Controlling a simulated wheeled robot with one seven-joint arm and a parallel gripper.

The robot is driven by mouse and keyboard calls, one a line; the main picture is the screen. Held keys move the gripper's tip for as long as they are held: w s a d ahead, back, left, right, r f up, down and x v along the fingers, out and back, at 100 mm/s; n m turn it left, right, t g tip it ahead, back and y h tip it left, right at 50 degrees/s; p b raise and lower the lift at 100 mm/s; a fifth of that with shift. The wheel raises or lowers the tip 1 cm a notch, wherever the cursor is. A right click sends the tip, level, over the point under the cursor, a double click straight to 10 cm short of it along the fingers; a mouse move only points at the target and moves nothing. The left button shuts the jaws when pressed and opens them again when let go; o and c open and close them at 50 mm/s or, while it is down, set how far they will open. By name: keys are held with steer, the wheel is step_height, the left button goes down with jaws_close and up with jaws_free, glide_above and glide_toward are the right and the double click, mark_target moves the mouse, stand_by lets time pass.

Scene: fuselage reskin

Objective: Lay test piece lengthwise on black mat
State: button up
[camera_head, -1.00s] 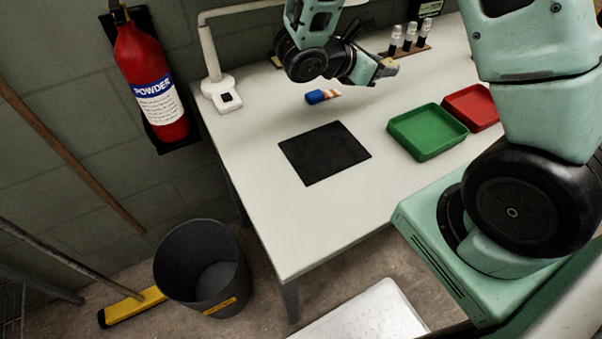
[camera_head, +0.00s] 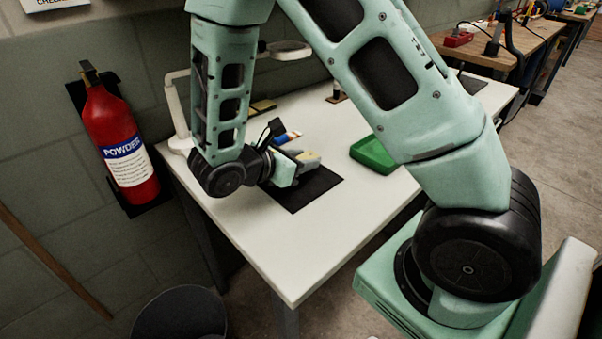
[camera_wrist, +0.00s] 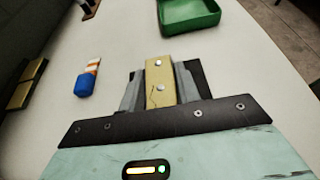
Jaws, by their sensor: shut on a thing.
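The test piece is a tan strip with rivet heads and a thin dark crack line, seen in the wrist view (camera_wrist: 159,82) and small in the head view (camera_head: 309,158). My gripper (camera_wrist: 159,90) is shut on it, one finger on each side, and the strip points away from my wrist. In the head view my gripper (camera_head: 298,165) is over the far part of the black mat (camera_head: 312,193). The mat (camera_wrist: 200,76) shows in the wrist view beside the fingers. Whether the strip touches the mat I cannot tell.
A blue, white and orange tube (camera_wrist: 86,82) lies on the table left of the strip. A green tray (camera_wrist: 190,14) stands beyond it, right of the mat in the head view (camera_head: 373,155). Tan plates (camera_wrist: 27,84) lie at the left. The table's front (camera_head: 290,260) is clear.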

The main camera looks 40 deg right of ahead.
mark_target(302, 179)
steer(key=shift+f, duration=1.65)
steer(key=shift+f, duration=0.1)
steer(key=o, duration=1)
